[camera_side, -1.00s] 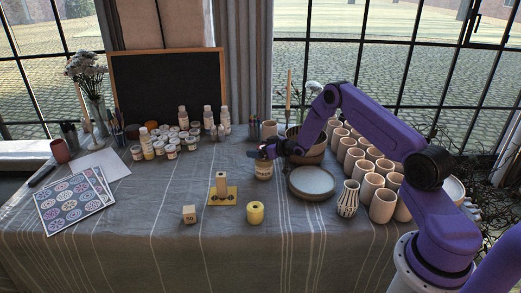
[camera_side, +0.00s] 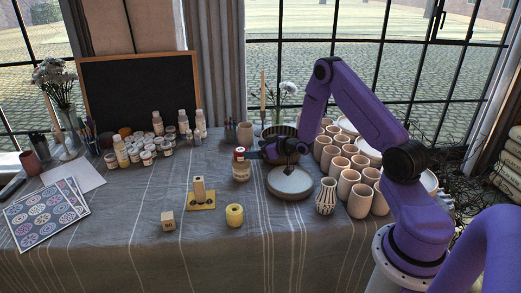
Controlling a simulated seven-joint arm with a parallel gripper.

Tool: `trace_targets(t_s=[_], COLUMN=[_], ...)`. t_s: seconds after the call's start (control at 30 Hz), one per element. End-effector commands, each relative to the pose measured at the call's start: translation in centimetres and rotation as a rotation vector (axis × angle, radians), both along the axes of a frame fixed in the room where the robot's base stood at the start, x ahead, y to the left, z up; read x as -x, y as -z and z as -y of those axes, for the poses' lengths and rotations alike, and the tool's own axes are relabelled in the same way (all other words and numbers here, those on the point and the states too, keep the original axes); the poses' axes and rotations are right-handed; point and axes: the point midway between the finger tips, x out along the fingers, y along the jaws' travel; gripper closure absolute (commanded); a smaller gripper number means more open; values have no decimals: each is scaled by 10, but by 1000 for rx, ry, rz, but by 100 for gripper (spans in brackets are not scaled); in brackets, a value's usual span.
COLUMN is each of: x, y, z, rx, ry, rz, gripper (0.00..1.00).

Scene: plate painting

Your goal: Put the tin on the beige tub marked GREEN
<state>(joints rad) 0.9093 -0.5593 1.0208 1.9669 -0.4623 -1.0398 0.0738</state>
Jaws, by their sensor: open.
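A beige tub (camera_side: 241,173) with a label stands upright on the cloth near the middle; the writing is too small to read. A small red-and-pale piece, apparently the tin (camera_side: 240,153), sits on top of the tub. My gripper (camera_side: 256,155) is open just right of the tin and the tub's upper part, pointing left. It holds nothing that I can see. Whether a fingertip touches the tin or tub cannot be told at this size.
A round grey disc (camera_side: 290,181) lies below my wrist. A striped vase (camera_side: 326,196) and several beige cups (camera_side: 360,199) stand to the right. Paint jars (camera_side: 146,156) are at left.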

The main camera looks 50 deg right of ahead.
Motion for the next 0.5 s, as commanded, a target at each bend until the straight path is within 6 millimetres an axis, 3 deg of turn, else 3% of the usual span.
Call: trace_targets(t_s=[0.17, 0.27, 0.37, 0.5], x=[10, 9, 7, 21], y=[-5, -11, -24, -49], z=[0, -15, -51, -125], rx=[1, 13, 45, 115], ry=[-3, -27, -85, -199], rz=[-2, -26, -88, -225], gripper=[10, 10, 10, 10])
